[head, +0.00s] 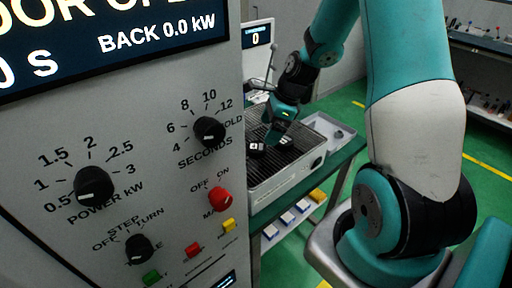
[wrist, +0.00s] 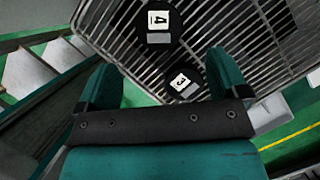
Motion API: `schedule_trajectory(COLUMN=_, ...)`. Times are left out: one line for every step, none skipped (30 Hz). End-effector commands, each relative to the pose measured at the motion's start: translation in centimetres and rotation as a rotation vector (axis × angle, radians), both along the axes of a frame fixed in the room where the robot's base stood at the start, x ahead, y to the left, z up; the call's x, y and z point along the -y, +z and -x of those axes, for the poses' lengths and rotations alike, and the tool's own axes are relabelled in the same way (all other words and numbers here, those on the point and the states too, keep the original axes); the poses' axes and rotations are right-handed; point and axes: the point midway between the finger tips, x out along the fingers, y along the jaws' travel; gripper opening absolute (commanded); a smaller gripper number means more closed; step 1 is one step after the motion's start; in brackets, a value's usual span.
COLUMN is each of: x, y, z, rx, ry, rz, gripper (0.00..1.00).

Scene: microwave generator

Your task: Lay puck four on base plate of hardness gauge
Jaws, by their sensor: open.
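Puck four (wrist: 159,21), a black disc with a white "4" label and a grey patch, lies on a wire rack at the top of the wrist view. Puck three (wrist: 184,82), marked "3", lies closer to my gripper (wrist: 162,66). My gripper is open and empty, its teal fingers spread at either side of puck three in the picture. In the head view my gripper (head: 272,139) is low over the rack, with a labelled black puck (head: 256,148) just beside it; its number is too small to read. A device with a "0" display (head: 256,38), apparently the hardness gauge, stands behind; its base plate is not clear.
The rack (head: 296,150) tops a pale housing on a green bench. A grey tray (head: 335,131) lies to its right. The large generator panel (head: 150,130) with knobs fills the left. Shelves stand at far right.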

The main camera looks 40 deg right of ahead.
Motion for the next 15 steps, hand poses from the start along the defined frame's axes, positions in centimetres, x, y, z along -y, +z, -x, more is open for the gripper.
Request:
schedule_trajectory(x=-0.3, y=-0.6, z=-0.1, rx=-0.004, ry=0.002, rz=-0.003, gripper=0.93)
schedule_trajectory(x=-0.4, y=-0.9, z=-0.2, rx=-0.002, ry=0.002, rz=-0.001, gripper=0.93)
schedule_trajectory(x=-0.6, y=-1.3, z=-0.3, rx=-0.002, ry=0.003, rz=-0.001, gripper=0.93)
schedule_trajectory(x=-0.7, y=-1.5, z=-0.4, rx=-0.002, ry=0.003, rz=-0.001, gripper=0.93)
schedule_trajectory(x=-0.7, y=-1.6, z=-0.4, rx=0.0, ry=0.004, rz=-0.001, gripper=0.93)
schedule_trajectory(x=-0.8, y=-1.8, z=-0.5, rx=0.001, ry=0.003, rz=-0.001, gripper=0.93)
schedule_trajectory(x=-0.9, y=-1.9, z=-0.5, rx=0.001, ry=0.003, rz=-0.001, gripper=0.93)
schedule_trajectory(x=-1.0, y=-2.1, z=-0.6, rx=0.0, ry=0.005, rz=-0.002, gripper=0.93)
schedule_trajectory(x=-1.2, y=-2.4, z=-0.7, rx=-0.003, ry=0.006, rz=-0.002, gripper=0.93)
schedule_trajectory(x=-1.4, y=-2.7, z=-0.8, rx=-0.002, ry=0.006, rz=-0.003, gripper=0.93)
schedule_trajectory(x=-1.6, y=-3.1, z=-0.9, rx=-0.004, ry=0.006, rz=-0.003, gripper=0.93)
schedule_trajectory(x=-1.9, y=-3.6, z=-1.1, rx=-0.003, ry=0.007, rz=-0.002, gripper=0.93)
schedule_trajectory(x=-2.0, y=-4.0, z=-1.2, rx=-0.004, ry=0.006, rz=-0.003, gripper=0.93)
schedule_trajectory(x=-2.2, y=-4.3, z=-1.3, rx=-0.003, ry=0.006, rz=-0.002, gripper=0.93)
schedule_trajectory(x=-2.3, y=-5.0, z=-1.5, rx=-0.003, ry=0.006, rz=-0.001, gripper=0.93)
